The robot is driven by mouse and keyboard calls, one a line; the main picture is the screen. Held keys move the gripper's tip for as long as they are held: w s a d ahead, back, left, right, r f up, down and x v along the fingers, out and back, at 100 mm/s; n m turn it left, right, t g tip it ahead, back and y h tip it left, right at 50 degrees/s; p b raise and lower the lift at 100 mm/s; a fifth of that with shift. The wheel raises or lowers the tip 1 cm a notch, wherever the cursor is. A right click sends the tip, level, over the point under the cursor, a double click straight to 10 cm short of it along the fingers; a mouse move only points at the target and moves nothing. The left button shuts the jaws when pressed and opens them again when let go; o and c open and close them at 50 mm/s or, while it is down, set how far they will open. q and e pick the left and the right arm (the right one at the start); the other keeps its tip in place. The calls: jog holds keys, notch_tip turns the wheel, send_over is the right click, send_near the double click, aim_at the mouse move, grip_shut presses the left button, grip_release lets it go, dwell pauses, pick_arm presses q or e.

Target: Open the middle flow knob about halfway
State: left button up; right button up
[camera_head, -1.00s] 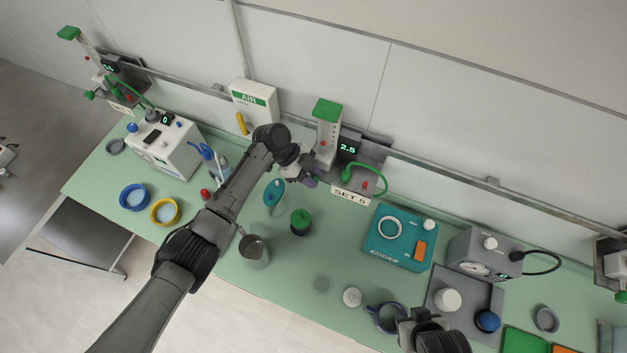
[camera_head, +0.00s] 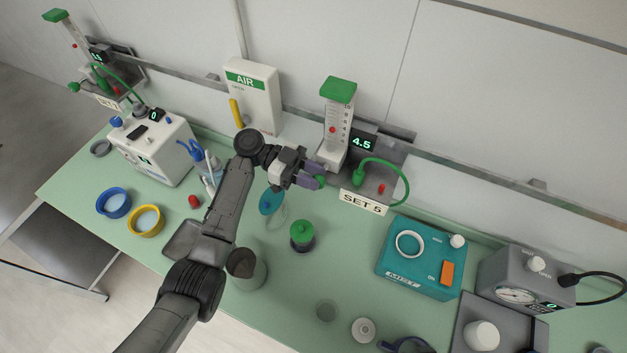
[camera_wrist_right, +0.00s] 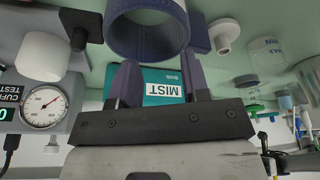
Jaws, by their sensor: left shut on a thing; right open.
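The middle flow meter (camera_head: 337,128) is on the wall rail, with a green cap, a clear scale tube and a red float. Its display (camera_head: 364,143) reads 4.5, and the label (camera_head: 363,202) below says SET 5. My left gripper (camera_head: 316,181) is shut on the green flow knob (camera_head: 321,181) at the meter's lower left; the fingers hide most of the knob. My right gripper (camera_wrist_right: 160,80) is open and empty in the right wrist view, close to a dark blue mug (camera_wrist_right: 148,32).
A teal MIST box (camera_head: 420,262) and a grey cuff tester (camera_head: 525,280) stand to the right. A green-lidded jar (camera_head: 302,236) is below the meter. A white AIR box (camera_head: 253,97) hangs at left. Another flow meter (camera_head: 80,50) is far left.

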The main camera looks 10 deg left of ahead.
pick_arm(q)
jog(key=shift+s+b, duration=0.1)
jog(key=shift+b, duration=0.2)
jog(key=shift+d+r, duration=0.1)
jog(key=o, duration=0.5)
jog(key=shift+c, duration=0.2)
jog(key=o, duration=0.3)
jog(key=shift+s+h, duration=0.15)
jog(key=shift+h, duration=0.15)
jog(key=shift+o, duration=0.2)
notch_tip(320, 180, up, 4)
jog(key=shift+p, duration=0.75)
jog(key=s+d+r+p, duration=0.1)
jog(key=s+d+r, duration=0.1)
jog(key=d, duration=0.3)
jog(key=s+d+r+p, duration=0.2)
jog(key=s+d+r, duration=0.1)
jog(key=d+r, duration=0.1)
jog(key=shift+d+r, duration=0.4)
jog(key=shift+d, duration=0.3)
